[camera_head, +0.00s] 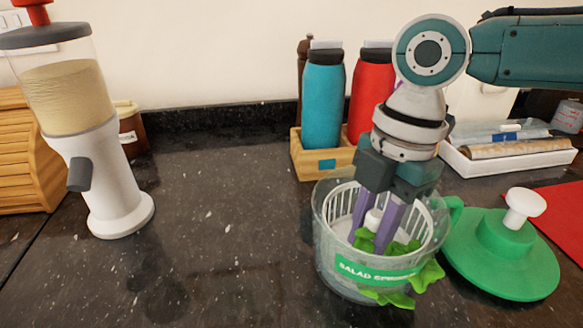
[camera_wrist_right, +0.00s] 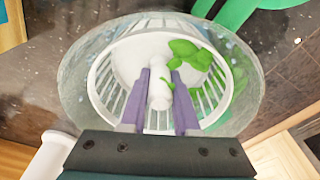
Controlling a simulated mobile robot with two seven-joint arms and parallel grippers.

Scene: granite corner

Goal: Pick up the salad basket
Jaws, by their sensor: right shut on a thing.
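The white slatted salad basket (camera_head: 343,203) sits inside the clear salad spinner bowl (camera_head: 335,252), which stands on the dark counter. In the right wrist view the basket (camera_wrist_right: 102,78) shows from above, with a white knob (camera_wrist_right: 160,93) at its middle. My right gripper (camera_head: 374,236) points down into the basket, its purple fingers shut on that knob, one on each side. Green leaves (camera_wrist_right: 190,55) lie in the basket beside the fingers. More leaves (camera_head: 392,298) show low at the bowl's front. My left gripper is not in view.
The green lid (camera_head: 490,262) with a white knob lies right of the bowl. A wooden box (camera_head: 308,160) with a teal bottle (camera_head: 322,100) and a red bottle (camera_head: 367,95) stands behind. A white dispenser (camera_head: 110,195) stands left; the counter between is clear.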

